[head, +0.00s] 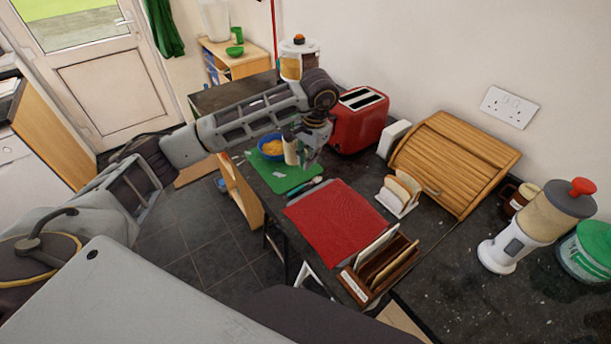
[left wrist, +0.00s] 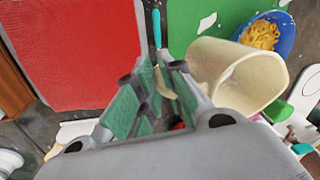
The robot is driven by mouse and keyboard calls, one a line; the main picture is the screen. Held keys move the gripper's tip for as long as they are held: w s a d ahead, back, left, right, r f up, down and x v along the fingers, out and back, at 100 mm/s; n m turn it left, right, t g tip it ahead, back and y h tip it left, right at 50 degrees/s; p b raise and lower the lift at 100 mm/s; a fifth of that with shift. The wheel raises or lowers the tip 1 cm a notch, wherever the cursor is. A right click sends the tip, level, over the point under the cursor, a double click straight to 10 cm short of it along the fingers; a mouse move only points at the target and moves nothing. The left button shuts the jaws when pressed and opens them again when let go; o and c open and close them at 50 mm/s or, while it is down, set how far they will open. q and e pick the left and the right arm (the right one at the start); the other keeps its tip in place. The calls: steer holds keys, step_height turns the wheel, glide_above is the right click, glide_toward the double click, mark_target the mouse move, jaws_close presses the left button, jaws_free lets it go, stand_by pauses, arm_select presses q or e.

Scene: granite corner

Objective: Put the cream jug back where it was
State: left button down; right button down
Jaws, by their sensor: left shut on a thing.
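The cream jug (head: 291,151) is a pale cream vessel beside the blue bowl, seen over the far part of the green mat (head: 296,184). It looks large in the left wrist view (left wrist: 241,76), with its open mouth facing the right of that picture. My left gripper (head: 309,150) is shut on the jug at its side, with its green-padded fingers (left wrist: 152,98) against it in the wrist view. The exact grip point is partly hidden. I cannot tell whether the jug's base touches the mat. My right gripper is not in view.
A blue bowl (head: 268,154) with yellow food stands close to the jug. White patches (left wrist: 207,22) lie on the green mat. The red toaster (head: 358,122), toast rack (head: 398,195) and bread bin (head: 455,160) stand along the wall. The red mat (head: 335,222) is clear.

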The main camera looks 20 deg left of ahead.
arm_select(q)
steer(key=shift+f+p, duration=0.35)
steer(key=shift+f, duration=1.65)
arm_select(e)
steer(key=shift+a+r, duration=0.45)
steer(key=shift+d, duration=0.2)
arm_select(q)
steer(key=shift+f, duration=0.55)
steer(key=shift+f+p, duration=0.4)
steer(key=shift+f, duration=0.9)
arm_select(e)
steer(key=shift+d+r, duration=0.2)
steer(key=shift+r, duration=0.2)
arm_select(q)
steer(key=shift+f, duration=0.15)
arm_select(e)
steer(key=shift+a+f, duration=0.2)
arm_select(q)
steer(key=c, duration=1.6)
jaws_free()
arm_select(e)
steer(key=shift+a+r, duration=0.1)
